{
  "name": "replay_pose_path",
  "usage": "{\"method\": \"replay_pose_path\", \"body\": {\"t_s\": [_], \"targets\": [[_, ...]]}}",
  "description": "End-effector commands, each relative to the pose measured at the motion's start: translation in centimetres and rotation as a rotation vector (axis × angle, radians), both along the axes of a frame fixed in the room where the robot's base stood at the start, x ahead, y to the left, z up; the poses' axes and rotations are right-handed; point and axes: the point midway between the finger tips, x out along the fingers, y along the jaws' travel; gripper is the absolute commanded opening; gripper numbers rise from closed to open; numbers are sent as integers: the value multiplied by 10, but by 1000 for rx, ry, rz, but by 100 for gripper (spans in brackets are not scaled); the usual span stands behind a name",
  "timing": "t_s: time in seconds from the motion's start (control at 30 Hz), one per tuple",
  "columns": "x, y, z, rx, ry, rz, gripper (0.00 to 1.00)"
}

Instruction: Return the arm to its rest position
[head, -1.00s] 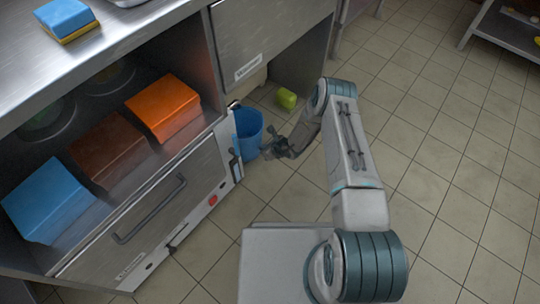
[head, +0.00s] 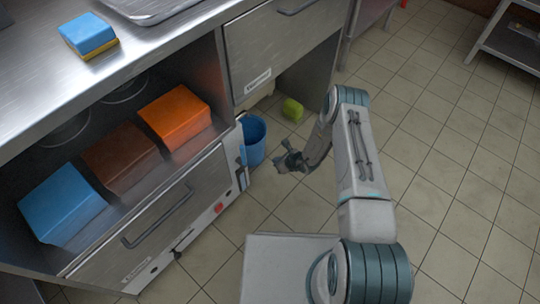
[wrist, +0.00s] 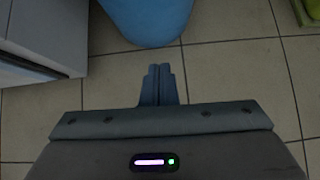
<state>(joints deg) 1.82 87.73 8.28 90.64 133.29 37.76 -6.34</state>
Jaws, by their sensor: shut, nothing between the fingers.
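My arm (head: 358,165) reaches forward over the tiled floor, bent at the elbow. My gripper (head: 279,165) hangs above the floor, just right of and nearer than a blue bin, and apart from it. In the wrist view the two fingers of my gripper (wrist: 158,72) are together and hold nothing. The floor shows beneath them.
The blue bin (head: 252,140) stands against the steel counter; its side also shows in the wrist view (wrist: 150,18). A green object (head: 292,109) lies behind it. Blue (head: 62,204), brown (head: 121,156) and orange (head: 175,116) boxes sit in the open counter bay.

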Motion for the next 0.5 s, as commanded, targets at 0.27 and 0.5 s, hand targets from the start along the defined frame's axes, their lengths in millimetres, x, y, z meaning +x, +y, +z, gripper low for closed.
{"method": "replay_pose_path", "body": {"t_s": [0.27, 0.5], "targets": [[-25, -30, 41, -1, 2, -2, 0], [-32, -37, 48, -1, 2, -1, 0]]}}
